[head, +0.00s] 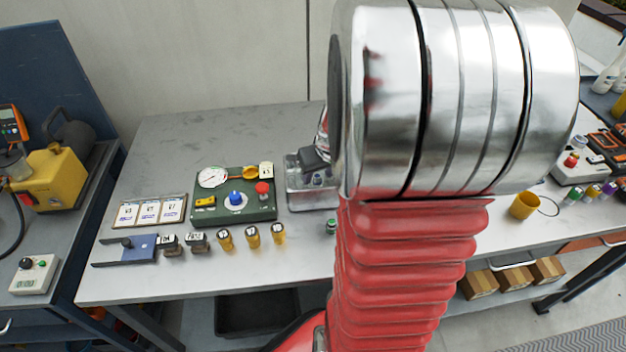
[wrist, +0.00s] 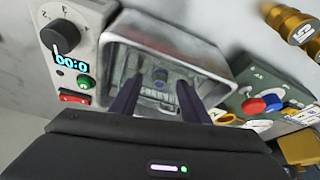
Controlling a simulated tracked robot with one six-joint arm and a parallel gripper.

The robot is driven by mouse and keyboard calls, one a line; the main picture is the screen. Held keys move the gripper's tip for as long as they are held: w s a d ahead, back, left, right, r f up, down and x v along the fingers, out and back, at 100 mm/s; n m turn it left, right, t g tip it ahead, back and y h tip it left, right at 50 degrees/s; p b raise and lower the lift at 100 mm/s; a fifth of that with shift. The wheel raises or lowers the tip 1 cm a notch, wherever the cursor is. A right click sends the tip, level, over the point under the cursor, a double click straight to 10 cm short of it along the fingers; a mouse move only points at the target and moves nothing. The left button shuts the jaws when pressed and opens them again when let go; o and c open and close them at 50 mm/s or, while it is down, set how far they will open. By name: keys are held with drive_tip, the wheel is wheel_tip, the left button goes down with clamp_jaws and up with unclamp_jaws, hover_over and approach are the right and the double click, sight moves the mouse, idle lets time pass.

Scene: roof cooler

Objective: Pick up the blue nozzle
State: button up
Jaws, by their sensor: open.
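The nozzle cannot be made out there.
Beside the basin is a grey panel (wrist: 88,50) with a knob, display and buttons. On the other side stands a green control box (head: 207,211). Several small yellow-banded parts (head: 252,236) line the bench's front. The bench top (head: 190,135) behind is clear.

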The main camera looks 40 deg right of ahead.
drive_tip(key=shift+w+f, duration=0.1)
drive_tip(key=shift+f, duration=0.1)
drive_tip(key=shift+c, duration=0.4)
clamp_jaws()
idle(0.3)
